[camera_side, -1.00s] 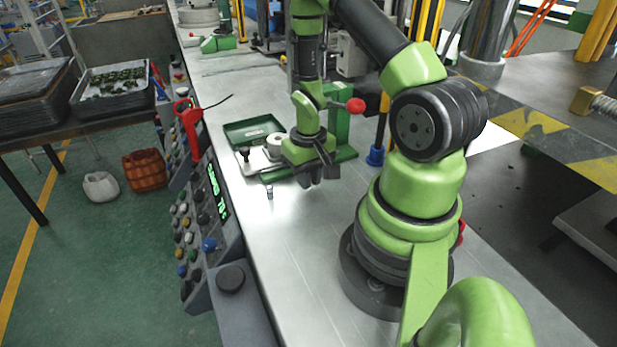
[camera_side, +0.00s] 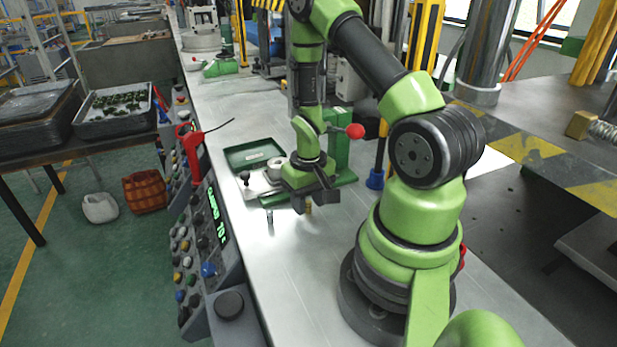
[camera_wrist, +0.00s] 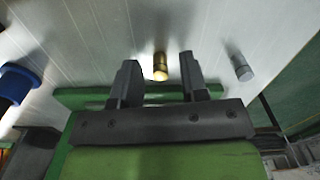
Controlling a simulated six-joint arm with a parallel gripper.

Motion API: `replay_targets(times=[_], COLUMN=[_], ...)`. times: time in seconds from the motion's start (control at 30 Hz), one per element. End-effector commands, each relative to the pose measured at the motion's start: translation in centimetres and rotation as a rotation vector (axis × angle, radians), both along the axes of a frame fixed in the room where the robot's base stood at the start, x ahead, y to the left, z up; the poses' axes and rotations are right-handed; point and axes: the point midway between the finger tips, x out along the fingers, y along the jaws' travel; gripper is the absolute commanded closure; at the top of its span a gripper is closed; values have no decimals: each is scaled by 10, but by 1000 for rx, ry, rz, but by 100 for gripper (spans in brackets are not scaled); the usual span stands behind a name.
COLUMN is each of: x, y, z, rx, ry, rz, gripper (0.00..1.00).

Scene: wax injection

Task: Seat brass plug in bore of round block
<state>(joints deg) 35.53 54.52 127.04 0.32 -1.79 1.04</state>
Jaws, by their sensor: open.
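The brass plug (camera_wrist: 160,66) stands on the metal bench. In the side view the brass plug (camera_side: 309,209) shows just below my fingers. My gripper (camera_wrist: 158,76) is open and empty. In the side view my gripper (camera_side: 313,202) points down over the bench. A pale round block (camera_side: 277,166) sits on a plate behind and left of my gripper. My gripper partly hides it, and I cannot make out its bore.
A grey pin (camera_wrist: 241,67) stands right of the plug in the wrist view; it also shows in the side view (camera_side: 270,217). A green tray (camera_side: 254,155), a green stand with a red knob (camera_side: 355,131) and a blue-based post (camera_side: 375,180) are nearby. The front bench is clear.

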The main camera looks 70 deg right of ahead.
Motion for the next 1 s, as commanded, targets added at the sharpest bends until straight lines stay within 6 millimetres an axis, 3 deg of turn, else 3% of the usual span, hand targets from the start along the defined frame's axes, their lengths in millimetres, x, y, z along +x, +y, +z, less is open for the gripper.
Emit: replay_targets(times=[0.5,0.77,0.87,1.0], x=[1,1,7,16], y=[-1,1,9,39], z=[92,116,133,179], rx=[-4,-4,-21,-54], ry=[-6,-8,-42,-155], rz=[0,3,16,57], gripper=[60,60,60,60])
